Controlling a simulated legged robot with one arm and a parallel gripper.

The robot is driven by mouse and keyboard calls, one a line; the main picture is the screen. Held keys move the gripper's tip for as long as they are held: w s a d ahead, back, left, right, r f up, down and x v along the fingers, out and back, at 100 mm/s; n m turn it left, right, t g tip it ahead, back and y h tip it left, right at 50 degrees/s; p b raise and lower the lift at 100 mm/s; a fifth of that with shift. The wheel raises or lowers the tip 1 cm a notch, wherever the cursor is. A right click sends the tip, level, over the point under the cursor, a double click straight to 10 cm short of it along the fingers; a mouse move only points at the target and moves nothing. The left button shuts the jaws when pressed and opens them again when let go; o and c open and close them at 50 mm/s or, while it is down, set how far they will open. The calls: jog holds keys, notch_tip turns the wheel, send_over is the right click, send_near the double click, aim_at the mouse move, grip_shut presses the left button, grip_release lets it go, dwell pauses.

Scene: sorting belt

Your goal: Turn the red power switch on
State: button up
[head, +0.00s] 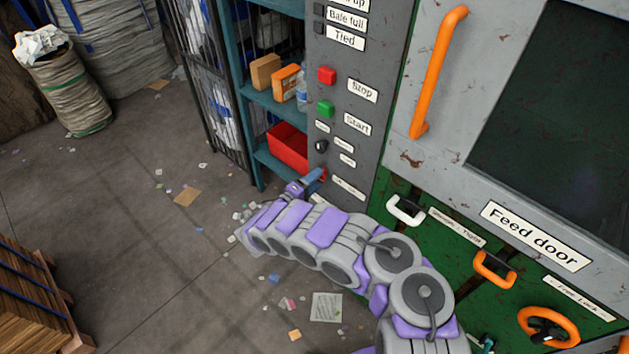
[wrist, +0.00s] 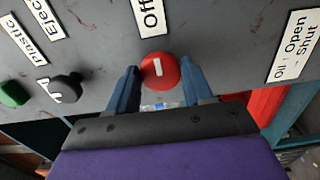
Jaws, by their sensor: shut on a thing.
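The red power switch (wrist: 159,71) is a round red knob with a white mark, in the middle of the wrist view. The mark runs roughly up and down in that picture, towards a label (wrist: 150,14) that reads "Off" and is cut by the frame's edge. My gripper (wrist: 161,78) has one blue finger on each side of the knob and is shut on it. In the head view my gripper (head: 313,180) is at the lower part of the grey control panel (head: 382,85) and hides most of the switch.
A black selector knob (wrist: 65,87) and a green button (wrist: 13,94) are on the same panel in the wrist view. In the head view, a red bin (head: 288,147) sits on the teal shelf behind the panel. The feed door (head: 436,140) stands to the right. Scraps litter the floor.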

jog(key=shift+s+d+f, duration=0.1)
jog(key=shift+f, duration=0.2)
jog(key=o, duration=0.8)
jog(key=shift+o, duration=1.1)
jog(key=shift+r, duration=0.15)
jog(key=p+v, duration=0.3)
jog(key=v, duration=1.4)
jog(key=shift+a, duration=0.25)
jog(key=shift+s, duration=0.1)
